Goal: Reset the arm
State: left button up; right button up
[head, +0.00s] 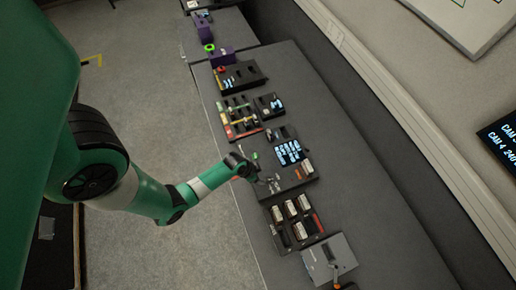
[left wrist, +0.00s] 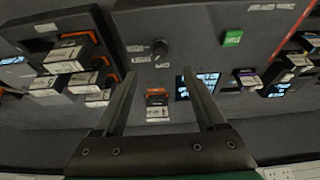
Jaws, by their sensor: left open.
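My left arm, green and grey, reaches in from the left in the head view, and its gripper (head: 262,180) is over the dark panel with the lit screen. In the left wrist view the two fingers of the left gripper (left wrist: 164,82) are apart with nothing between their tips. A black knob (left wrist: 159,48) on a dark panel (left wrist: 200,25) shows beyond the fingertips; I cannot tell whether they touch the panel. My right gripper is in neither view.
The grey bench (head: 373,228) carries a row of trays. A tray of white-labelled modules (head: 291,210) and a grey box (head: 329,257) stand nearer. A tray with coloured strips (head: 238,117) and purple blocks (head: 205,30) lie farther off. The bench's right side is bare.

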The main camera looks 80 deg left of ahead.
pick_arm(q)
jog(key=shift+s+r, duration=0.25)
jog(key=shift+r, duration=0.45)
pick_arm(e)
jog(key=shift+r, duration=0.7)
